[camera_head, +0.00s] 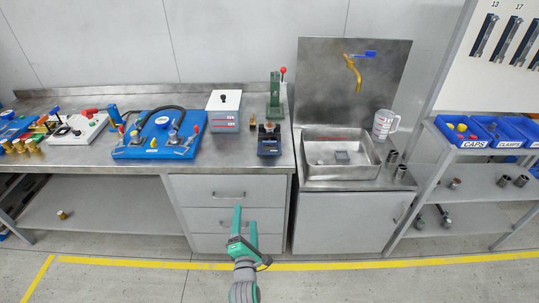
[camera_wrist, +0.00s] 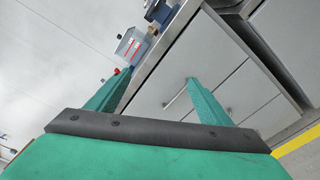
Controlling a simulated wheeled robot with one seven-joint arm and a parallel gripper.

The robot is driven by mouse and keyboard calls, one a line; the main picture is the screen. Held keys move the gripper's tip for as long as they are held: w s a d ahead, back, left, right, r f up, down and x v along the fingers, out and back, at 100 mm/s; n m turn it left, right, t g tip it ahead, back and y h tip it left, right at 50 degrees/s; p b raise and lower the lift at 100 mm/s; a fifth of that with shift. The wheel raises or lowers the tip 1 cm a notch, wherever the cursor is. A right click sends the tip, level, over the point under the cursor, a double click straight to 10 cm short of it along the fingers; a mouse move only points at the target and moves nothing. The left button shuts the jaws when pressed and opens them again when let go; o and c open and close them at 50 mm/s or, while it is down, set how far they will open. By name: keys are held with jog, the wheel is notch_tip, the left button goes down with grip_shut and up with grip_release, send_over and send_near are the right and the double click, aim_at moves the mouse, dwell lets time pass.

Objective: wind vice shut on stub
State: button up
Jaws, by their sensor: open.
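The vice (camera_head: 269,143) is a small dark blue block near the front edge of the steel bench, left of the sink. A small brownish piece shows at its top, too small to tell whether it is the stub or how the jaws stand. A dark blue thing at the top of the wrist view (camera_wrist: 157,10) looks like the vice, cut off by the frame. My gripper (camera_head: 245,215) is open and empty, low in front of the drawers and well apart from the vice. Its two green fingers also show in the wrist view (camera_wrist: 158,78).
A small brass piece (camera_head: 252,122) stands just left of the vice. A white-lidded box (camera_head: 224,112) and a green press (camera_head: 275,95) stand behind. A blue pump board (camera_head: 155,135) lies left. A sink tray (camera_head: 318,170) is right. Drawer handles (camera_head: 229,195) protrude. The floor in front is clear.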

jog(key=w+d+r+n, duration=0.2)
jog(key=w+n, duration=0.1)
jog(key=w, duration=0.2)
jog(key=w+d+r+n, duration=0.2)
jog(key=w+r+n, duration=0.1)
jog(key=w+n, duration=0.15)
jog(key=n+h, duration=0.1)
jog(key=n, duration=0.3)
send_near(270, 150)
jog(key=w, duration=0.9)
jog(key=shift+w+a+f, duration=0.1)
jog(key=shift+f, duration=0.05)
jog(key=c, duration=1)
